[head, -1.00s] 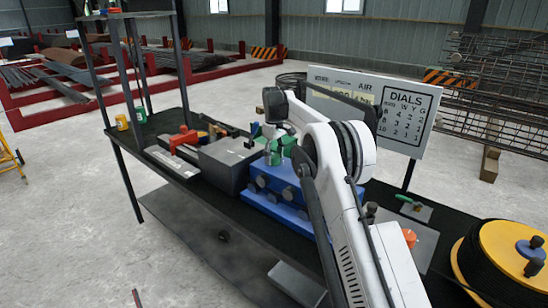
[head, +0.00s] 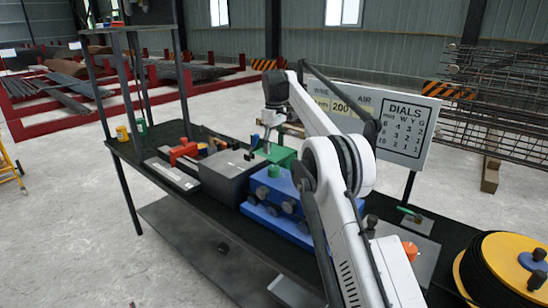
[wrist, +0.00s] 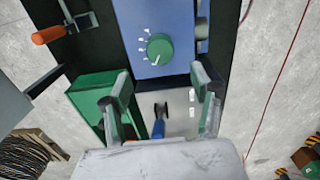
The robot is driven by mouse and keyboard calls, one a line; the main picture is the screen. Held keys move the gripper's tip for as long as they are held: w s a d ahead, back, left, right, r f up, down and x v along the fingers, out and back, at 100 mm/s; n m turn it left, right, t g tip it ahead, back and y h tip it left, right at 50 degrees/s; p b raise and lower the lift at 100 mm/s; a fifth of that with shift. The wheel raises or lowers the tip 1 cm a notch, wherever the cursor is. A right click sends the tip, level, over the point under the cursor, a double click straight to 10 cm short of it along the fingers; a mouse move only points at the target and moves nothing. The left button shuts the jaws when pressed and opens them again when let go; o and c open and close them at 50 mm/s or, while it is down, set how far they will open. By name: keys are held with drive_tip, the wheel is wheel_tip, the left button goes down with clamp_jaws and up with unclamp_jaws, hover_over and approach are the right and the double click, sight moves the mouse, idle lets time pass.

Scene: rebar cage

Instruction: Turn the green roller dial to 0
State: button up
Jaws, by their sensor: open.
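The green roller dial (wrist: 159,48) is a round knob on the blue box (wrist: 150,14) in the wrist view, with white marks along its left side. A pale line shows on the dial's lower left; the numbers are too small to read. In the head view the green dial (head: 274,171) sits on top of the blue box (head: 290,192). My gripper (wrist: 162,82) is open and empty, its fingers apart from the dial. In the head view my gripper (head: 259,149) is above and behind the dial.
A green box (wrist: 92,98) lies beside the blue box. A grey box (head: 228,175) and red tool (head: 184,150) stand to the left on the dark bench. A sign (head: 403,128) headed DIALS stands behind. A yellow cable reel (head: 505,265) is at the right.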

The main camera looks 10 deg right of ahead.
drive_tip(key=shift+r, duration=0.9)
drive_tip(key=shift+r, duration=0.1)
